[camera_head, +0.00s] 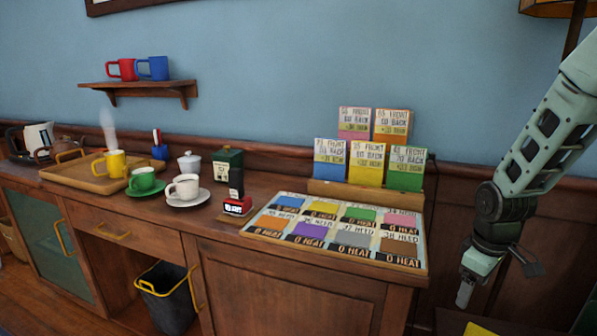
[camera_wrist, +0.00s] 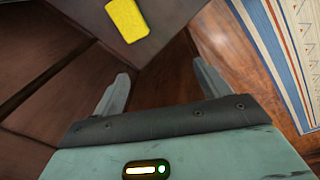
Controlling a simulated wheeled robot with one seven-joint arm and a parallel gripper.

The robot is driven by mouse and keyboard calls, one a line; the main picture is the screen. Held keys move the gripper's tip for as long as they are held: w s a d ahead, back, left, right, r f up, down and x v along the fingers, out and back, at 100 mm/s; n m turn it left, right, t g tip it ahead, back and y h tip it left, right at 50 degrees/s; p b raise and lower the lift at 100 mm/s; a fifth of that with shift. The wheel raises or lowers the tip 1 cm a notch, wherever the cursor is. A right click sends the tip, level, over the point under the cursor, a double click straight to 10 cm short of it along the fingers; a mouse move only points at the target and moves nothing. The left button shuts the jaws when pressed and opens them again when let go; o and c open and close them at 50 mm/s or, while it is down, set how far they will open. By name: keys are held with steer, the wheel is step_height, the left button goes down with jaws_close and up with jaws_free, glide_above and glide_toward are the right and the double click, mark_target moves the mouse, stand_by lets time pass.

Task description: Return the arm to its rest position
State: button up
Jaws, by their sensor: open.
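My arm (camera_head: 548,140) is at the right of the head view, bent, with its end hanging down beside the right end of the wooden cabinet (camera_head: 290,290). My gripper (camera_wrist: 162,82) is open in the wrist view. Its two grey fingers stand wide apart with nothing between them. Below them are a dark wood surface and the plank floor. In the head view only part of the gripper shows clearly, low at the right.
A card board (camera_head: 340,232) and upright cards (camera_head: 367,163) are on the cabinet top, left of my arm. Cups and a tray (camera_head: 75,178) stand farther left. A yellow block (camera_wrist: 128,20) lies beyond my fingers; a striped rug (camera_wrist: 285,50) is at right.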

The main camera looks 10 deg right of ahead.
steer(key=s+a+r+m+t, duration=0.1)
steer(key=s+a+r+m, duration=0.2)
steer(key=a, duration=0.5)
steer(key=s+a+r+m+t, duration=0.1)
steer(key=s+a+r, duration=0.1)
steer(key=a+r, duration=0.45)
steer(key=s+a+n+g+y, duration=0.1)
steer(key=s+a+n, duration=0.2)
steer(key=s+a, duration=0.45)
steer(key=s+a+n+g, duration=0.2)
steer(key=s+a+n, duration=0.15)
steer(key=a, duration=0.65)
step_height(320, 180, up, 13)
steer(key=s+p, duration=0.2)
steer(key=p, duration=1.1)
